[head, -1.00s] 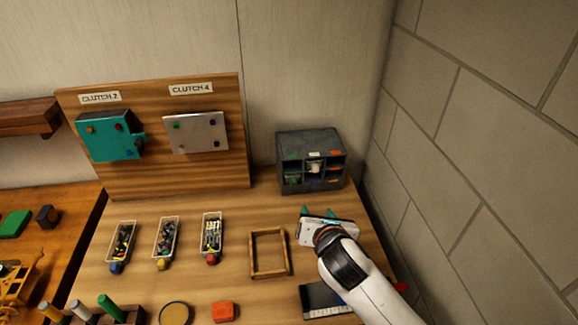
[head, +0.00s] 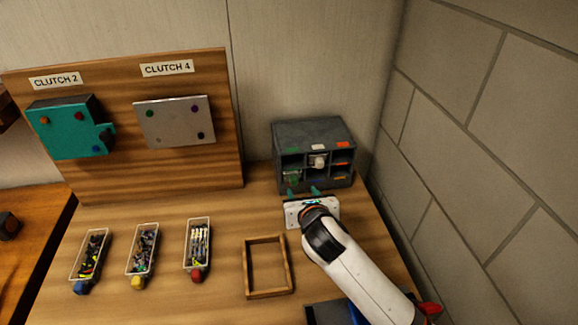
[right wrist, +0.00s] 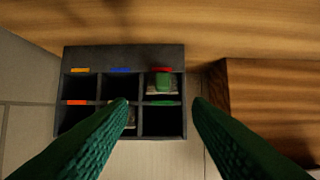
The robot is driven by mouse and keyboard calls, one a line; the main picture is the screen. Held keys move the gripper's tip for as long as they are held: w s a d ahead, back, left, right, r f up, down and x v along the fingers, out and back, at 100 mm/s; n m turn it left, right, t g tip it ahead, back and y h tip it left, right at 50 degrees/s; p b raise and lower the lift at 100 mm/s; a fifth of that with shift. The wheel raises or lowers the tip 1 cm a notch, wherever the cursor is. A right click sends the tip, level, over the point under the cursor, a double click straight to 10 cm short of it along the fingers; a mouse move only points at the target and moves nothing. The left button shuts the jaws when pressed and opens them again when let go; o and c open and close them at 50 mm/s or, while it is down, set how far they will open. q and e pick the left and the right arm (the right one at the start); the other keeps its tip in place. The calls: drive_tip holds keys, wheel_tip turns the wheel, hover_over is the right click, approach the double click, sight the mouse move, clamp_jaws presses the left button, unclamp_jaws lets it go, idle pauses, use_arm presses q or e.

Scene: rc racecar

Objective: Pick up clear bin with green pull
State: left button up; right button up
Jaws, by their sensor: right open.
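The dark grey cabinet (head: 312,133) stands at the back right of the bench, its compartments facing me. A clear bin with a green pull (head: 292,178) sits in its lower left compartment. The right wrist view shows the cabinet turned over, with the clear bin (right wrist: 150,91) and its green pull (right wrist: 164,82) in the upper right compartment. My right gripper (head: 303,191) is open and empty, its green fingers pointing at the cabinet just in front of its lower left part. In the right wrist view the gripper (right wrist: 160,103) has the pull between its fingers in the picture; contact does not show. My left gripper is out of view.
Another bin with a white pull (head: 318,161) sits in the cabinet's upper middle compartment. A wooden frame (head: 267,267) and several filled clear bins, one with a red pull (head: 197,276), lie to the left. A block wall (head: 480,150) closes the right side.

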sight(294, 179)
drive_tip(key=p+x, duration=0.1)
drive_tip(key=x, duration=0.7)
drive_tip(key=shift+a+r, duration=0.1)
drive_tip(key=shift+a, duration=0.1)
clamp_jaws()
